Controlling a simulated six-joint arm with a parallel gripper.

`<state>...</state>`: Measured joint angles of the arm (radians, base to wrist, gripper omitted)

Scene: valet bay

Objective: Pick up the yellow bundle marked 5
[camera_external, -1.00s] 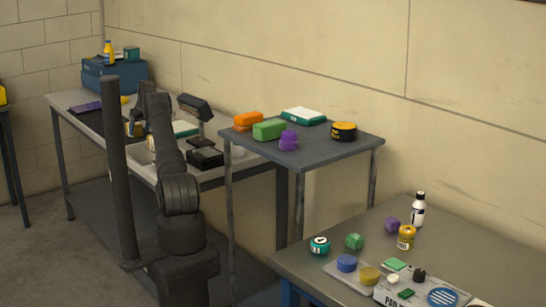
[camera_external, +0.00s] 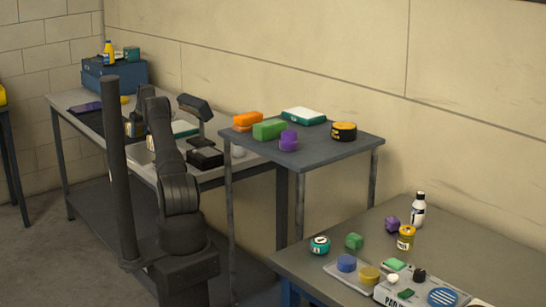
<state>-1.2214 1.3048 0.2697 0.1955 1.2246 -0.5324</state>
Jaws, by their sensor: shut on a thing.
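My gripper (camera_external: 138,124) is over the far-left bench, mostly hidden behind my own arm. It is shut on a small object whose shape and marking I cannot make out. A yellowish-brown patch (camera_external: 130,128) shows beside the fingers; I cannot tell if it is the held thing. A small yellow object (camera_external: 124,100) lies farther back on the same bench, too small to read. No number 5 is legible on any yellow thing in view.
A blue case (camera_external: 113,78) with a yellow bottle (camera_external: 108,52) stands at the bench's back. The middle table (camera_external: 325,150) holds several blocks; the front-right table (camera_external: 310,265) holds cans, a bottle and small pieces.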

